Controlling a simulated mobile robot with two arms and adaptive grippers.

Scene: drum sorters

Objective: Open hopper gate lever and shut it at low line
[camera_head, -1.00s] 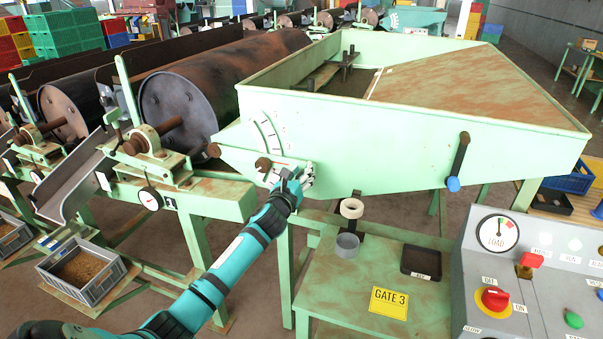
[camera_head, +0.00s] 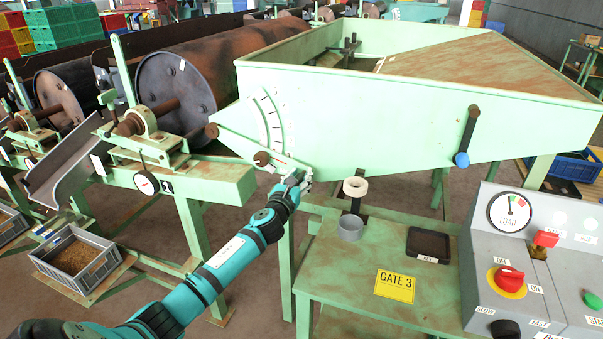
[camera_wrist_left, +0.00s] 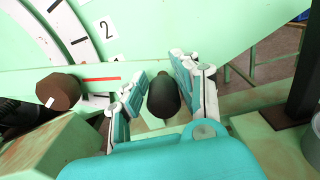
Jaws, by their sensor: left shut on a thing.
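The pale green hopper (camera_head: 350,125) has a white curved scale (camera_head: 268,122) on its front wall. The gate lever (camera_head: 287,162) runs from a brown pivot (camera_head: 262,158) to the right, sloping slightly down. My left gripper (camera_head: 300,180) is at the lever's outer end. In the left wrist view, its fingers are around the lever's black grip (camera_wrist_left: 163,97), shut on it. There a red pointer line (camera_wrist_left: 101,79) lies below the figure 2 on the scale (camera_wrist_left: 52,30). The fingers partly hide the lever. My right gripper is not in view.
A green bench (camera_head: 350,290) with a GATE 3 sign (camera_head: 394,286), a grey cup (camera_head: 350,228) and a black tray (camera_head: 428,245) stands below. A control panel (camera_head: 530,270) with a load dial is at right. Another blue-tipped lever (camera_head: 467,135) hangs on the hopper.

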